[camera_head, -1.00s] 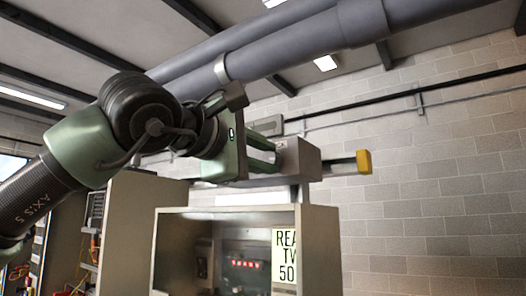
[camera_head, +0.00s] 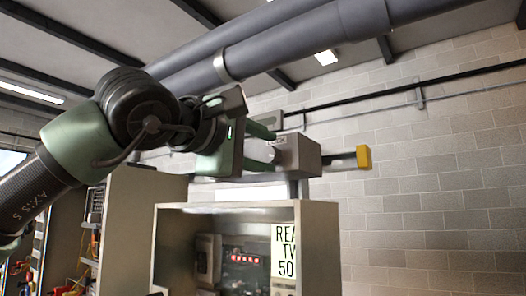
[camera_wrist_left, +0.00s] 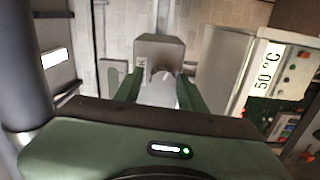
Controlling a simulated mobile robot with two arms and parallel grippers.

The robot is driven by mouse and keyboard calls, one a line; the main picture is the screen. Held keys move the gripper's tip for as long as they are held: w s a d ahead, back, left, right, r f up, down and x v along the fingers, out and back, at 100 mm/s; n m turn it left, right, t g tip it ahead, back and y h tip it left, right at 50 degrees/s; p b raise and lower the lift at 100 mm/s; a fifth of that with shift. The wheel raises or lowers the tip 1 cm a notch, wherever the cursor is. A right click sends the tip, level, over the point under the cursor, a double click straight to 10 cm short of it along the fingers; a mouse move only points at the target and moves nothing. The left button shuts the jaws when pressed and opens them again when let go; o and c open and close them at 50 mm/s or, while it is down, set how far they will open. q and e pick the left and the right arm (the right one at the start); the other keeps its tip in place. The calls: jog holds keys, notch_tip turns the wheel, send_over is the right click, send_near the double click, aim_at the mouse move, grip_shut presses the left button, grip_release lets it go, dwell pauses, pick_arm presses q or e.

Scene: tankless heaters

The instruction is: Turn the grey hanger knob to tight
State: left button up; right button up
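A grey box-shaped hanger (camera_head: 299,156) hangs near the pipes in the head view, with a yellow end piece (camera_head: 363,157) on its right. Its pale grey knob (camera_head: 272,152) faces my left gripper (camera_head: 268,149). In the left wrist view the grey box (camera_wrist_left: 160,50) is straight ahead, and the rounded knob (camera_wrist_left: 158,93) lies between the two green fingers of my left gripper (camera_wrist_left: 160,76). The fingers are apart, one on each side of the knob, with small gaps showing. My right gripper is not in view.
Thick grey pipes (camera_head: 290,45) run overhead, close above my left arm. An open cabinet (camera_head: 320,225) with a "50 °C" label (camera_head: 284,252) stands below the gripper. A brick wall (camera_head: 440,180) is behind, with free room to the right.

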pick_arm(q)
jog(key=shift+w+d+f, duration=0.15)
jog(key=shift+w, duration=0.1)
jog(key=shift+s+a+f+b, duration=0.1)
jog(key=shift+s+a+b, duration=0.1)
jog(key=shift+s+b, duration=0.2)
jog(key=b+v, duration=0.3)
jog(key=v, duration=0.4)
